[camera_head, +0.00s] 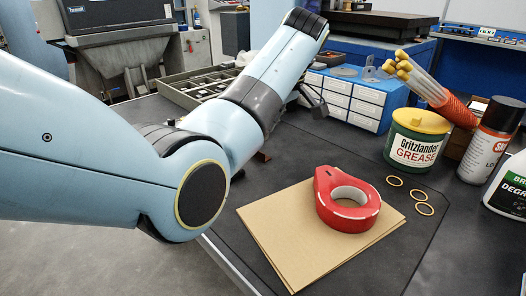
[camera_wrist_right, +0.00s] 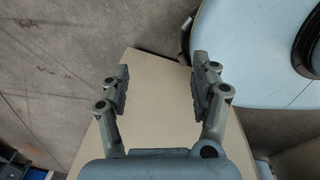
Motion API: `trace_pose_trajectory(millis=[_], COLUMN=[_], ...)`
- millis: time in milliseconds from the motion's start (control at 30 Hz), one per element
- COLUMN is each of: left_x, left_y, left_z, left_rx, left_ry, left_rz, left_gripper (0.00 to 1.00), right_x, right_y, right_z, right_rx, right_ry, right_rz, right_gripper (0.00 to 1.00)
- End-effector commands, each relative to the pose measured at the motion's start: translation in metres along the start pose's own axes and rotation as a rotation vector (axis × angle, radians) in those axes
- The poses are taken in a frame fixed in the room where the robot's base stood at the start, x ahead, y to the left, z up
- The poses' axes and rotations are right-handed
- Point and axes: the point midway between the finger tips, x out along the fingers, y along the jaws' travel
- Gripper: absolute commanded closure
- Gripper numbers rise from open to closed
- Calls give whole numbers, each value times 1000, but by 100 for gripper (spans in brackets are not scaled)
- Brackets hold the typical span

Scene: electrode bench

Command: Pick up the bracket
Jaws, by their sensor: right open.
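My left arm comes in from the left in the head view and crosses over the bench. A dark part, seemingly of my left gripper (camera_head: 314,103), shows behind the arm near the drawers; the rest is hidden, so I cannot tell its opening. My right gripper (camera_wrist_right: 160,88) shows only in the right wrist view. Its two grey fingers are spread wide with nothing between them, in front of a flat beige surface (camera_wrist_right: 155,120).
On the dark bench (camera_head: 345,160), a red ring-shaped piece (camera_head: 329,205) lies on cardboard (camera_head: 285,245). Several thin rings (camera_head: 424,209), a grease tub (camera_head: 414,141), a spray can (camera_head: 490,142) and a bottle (camera_head: 508,185) stand right. Blue-and-white drawers (camera_head: 366,94) and a divided tray (camera_head: 190,90) are behind.

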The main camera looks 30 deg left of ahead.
Motion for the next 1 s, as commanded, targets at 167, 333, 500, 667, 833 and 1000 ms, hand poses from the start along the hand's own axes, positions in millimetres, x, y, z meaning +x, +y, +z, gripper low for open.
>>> trace_pose_trajectory(millis=[167, 333, 500, 667, 833, 1000], left_x=[29, 43, 71, 86, 86, 86], left_y=[0, 1, 3, 3, 4, 3], left_z=[0, 0, -1, -1, -2, -2], left_rx=[1, 0, 1, 0, -1, -1], left_ry=[0, 0, 0, 0, 0, 0], left_rz=[-2, -1, -3, 0, 1, 1], left_gripper=[86, 86, 86, 86, 86, 99], right_x=[5, 8, 18, 21, 20, 20], right_y=[1, 2, 4, 4, 4, 4], right_z=[29, 33, 20, 15, 16, 21], right_rx=[-3, -4, -4, -4, -4, -4], right_ry=[-43, -48, -28, -19, -21, -29], right_rz=[2, 3, 6, 6, 6, 6], right_gripper=[37, 37, 37, 37, 37, 37])
